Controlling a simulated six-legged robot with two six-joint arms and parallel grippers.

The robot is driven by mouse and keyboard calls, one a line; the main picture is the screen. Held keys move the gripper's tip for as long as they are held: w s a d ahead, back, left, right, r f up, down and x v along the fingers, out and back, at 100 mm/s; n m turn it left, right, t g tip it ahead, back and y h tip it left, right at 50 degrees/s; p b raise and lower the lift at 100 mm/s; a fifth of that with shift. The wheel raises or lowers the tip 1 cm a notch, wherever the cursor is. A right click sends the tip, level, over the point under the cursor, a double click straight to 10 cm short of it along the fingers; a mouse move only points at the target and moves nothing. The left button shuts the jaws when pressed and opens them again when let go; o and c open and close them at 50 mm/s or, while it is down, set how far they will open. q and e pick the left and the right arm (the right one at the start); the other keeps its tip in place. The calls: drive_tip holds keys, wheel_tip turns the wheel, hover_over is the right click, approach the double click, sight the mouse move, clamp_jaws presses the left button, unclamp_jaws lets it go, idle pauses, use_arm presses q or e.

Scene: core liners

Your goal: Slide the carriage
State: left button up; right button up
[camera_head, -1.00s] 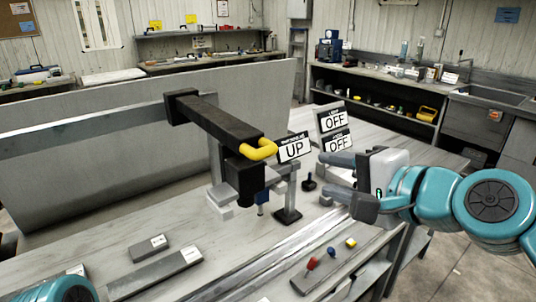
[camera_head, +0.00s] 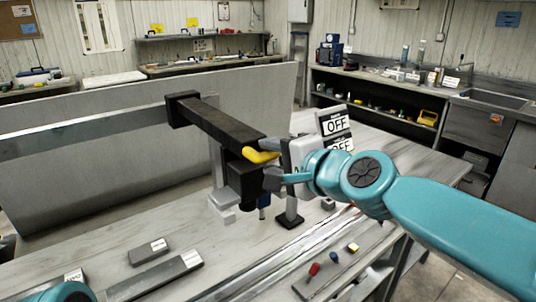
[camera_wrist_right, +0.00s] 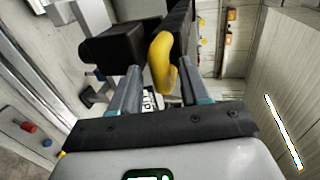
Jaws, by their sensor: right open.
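The carriage is a black arm (camera_head: 215,123) on a grey rail (camera_head: 90,130), with a dark block (camera_head: 242,178) hanging at its near end. A yellow handle (camera_head: 262,156) sticks out at that end. My right gripper (camera_head: 272,163) is open at the handle. In the right wrist view, the yellow handle (camera_wrist_right: 162,62) stands between the two open fingers (camera_wrist_right: 158,88), with gaps visible beside it. I cannot tell whether a finger touches it. My left gripper is not in view; only a teal part of my left arm shows at the bottom left.
A sign reading OFF (camera_head: 334,124) stands behind my right arm. A grey strip with red, blue and yellow knobs (camera_head: 325,270) lies at the bench's near edge. Labelled flat blocks (camera_head: 170,275) lie at the front left. A tall grey panel (camera_head: 110,165) stands behind.

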drive_tip(key=shift+x, duration=0.8)
drive_tip(key=shift+s+r, duration=0.15)
drive_tip(key=shift+s, duration=0.05)
drive_tip(key=shift+w+a, duration=0.15)
drive_tip(key=shift+w, duration=0.15)
drive_tip(key=shift+c, duration=0.9)
clamp_jaws()
drive_tip(key=shift+f, duration=0.2)
drive_tip(key=shift+s+a+f, duration=0.1)
drive_tip(key=shift+s+a, duration=0.05)
